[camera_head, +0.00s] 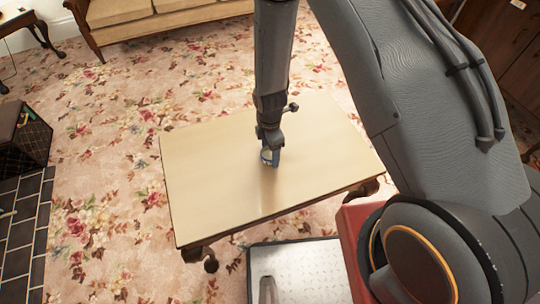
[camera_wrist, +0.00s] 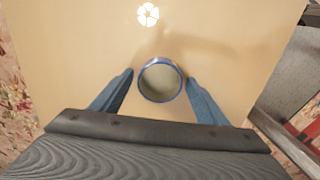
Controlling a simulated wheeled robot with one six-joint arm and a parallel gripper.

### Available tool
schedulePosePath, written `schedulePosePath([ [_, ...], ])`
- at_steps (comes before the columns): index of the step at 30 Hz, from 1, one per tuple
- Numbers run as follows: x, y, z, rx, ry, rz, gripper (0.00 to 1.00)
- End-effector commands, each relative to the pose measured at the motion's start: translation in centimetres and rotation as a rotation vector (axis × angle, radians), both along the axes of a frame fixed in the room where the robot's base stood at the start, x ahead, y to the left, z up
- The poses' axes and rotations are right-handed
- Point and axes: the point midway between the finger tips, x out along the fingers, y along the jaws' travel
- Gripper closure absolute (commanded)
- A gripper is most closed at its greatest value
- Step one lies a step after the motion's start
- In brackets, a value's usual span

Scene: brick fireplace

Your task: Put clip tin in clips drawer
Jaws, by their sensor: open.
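A small round tin (camera_wrist: 160,80) with a blue rim stands on the wooden table (camera_head: 215,205), and its pale inside or top shows in the wrist view. It is mostly hidden by my gripper in the head view, where a bit of it shows (camera_head: 267,155). My gripper (camera_wrist: 160,85) points down at the table with its two blue fingers spread, one on each side of the tin. A gap shows between each finger and the tin. I cannot tell whether this is the clip tin, and no labelled clips drawer can be made out.
The table top around the tin is clear. A dark cabinet (camera_head: 497,40) stands at the upper right, partly behind my arm. A tan sofa (camera_head: 150,25) is at the back, and a dark box (camera_head: 30,135) stands at the left by dark tiles. Floral carpet surrounds the table.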

Motion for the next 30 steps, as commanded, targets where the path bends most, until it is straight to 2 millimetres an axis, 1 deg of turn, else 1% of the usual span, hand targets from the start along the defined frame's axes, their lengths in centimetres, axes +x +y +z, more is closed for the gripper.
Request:
schedulePosePath([
  [3, 0.0, 0.0, -0.4, 0.0, 0.0, 0.0, 0.32],
  [8, 0.0, 0.0, -0.3, 0.0, 0.0, 0.0, 0.32],
  [9, 0.0, 0.0, -0.3, 0.0, 0.0, 0.0, 0.36],
  [11, 0.0, 0.0, -0.3, 0.0, 0.0, 0.0, 0.46],
  [12, 0.0, 0.0, -0.3, 0.0, 0.0, 0.0, 0.52],
  [16, 0.0, 0.0, -0.3, 0.0, 0.0, 0.0, 0.74],
  [17, 0.0, 0.0, -0.3, 0.0, 0.0, 0.0, 0.76],
  [18, 0.0, 0.0, -0.3, 0.0, 0.0, 0.0, 0.79],
  [25, 0.0, 0.0, -0.2, 0.0, -0.001, 0.0, 0.79],
  [30, 0.1, 0.0, 0.8, 0.001, -0.002, 0.0, 0.79],
])
